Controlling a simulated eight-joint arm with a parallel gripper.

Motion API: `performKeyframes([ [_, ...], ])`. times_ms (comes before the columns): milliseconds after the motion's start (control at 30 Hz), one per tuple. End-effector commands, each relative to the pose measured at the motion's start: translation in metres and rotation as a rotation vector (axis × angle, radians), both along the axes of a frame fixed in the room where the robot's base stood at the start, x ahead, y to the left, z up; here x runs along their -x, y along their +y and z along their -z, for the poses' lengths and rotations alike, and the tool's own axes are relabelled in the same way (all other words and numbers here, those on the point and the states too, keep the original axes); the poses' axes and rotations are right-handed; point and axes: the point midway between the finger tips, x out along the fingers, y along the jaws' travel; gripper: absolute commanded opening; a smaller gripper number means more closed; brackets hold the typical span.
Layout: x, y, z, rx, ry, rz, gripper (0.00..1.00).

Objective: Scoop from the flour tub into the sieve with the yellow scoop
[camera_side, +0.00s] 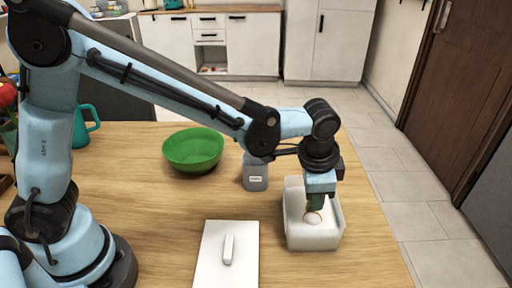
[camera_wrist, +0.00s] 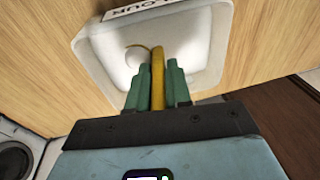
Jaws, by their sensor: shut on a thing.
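The flour tub (camera_side: 331,240) is a white open box near the table's right edge; its label shows in the wrist view (camera_wrist: 133,9). My gripper (camera_side: 315,207) points down into the tub. In the wrist view my gripper (camera_wrist: 157,92) has its green fingers shut on the yellow scoop's handle (camera_wrist: 157,70). The scoop's round head (camera_wrist: 137,56) is inside the tub with white in it; I cannot tell how deep it sits. A green bowl (camera_side: 193,152), possibly the sieve, stands left of the tub; no mesh can be made out.
A grey labelled canister (camera_side: 255,174) stands between the green bowl and the tub. A white board (camera_side: 214,262) with a small white object (camera_side: 228,249) lies at the front. A teal mug (camera_side: 86,125) is at the left. Bare wood lies between bowl and board.

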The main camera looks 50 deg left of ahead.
Motion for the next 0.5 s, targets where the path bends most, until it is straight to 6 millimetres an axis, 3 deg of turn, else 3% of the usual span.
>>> performKeyframes([
  [200, -0.007, 0.007, -0.003, 0.122, 0.119, -0.002, 0.00],
  [500, -0.008, 0.008, -0.016, 0.114, 0.113, 0.002, 0.00],
])
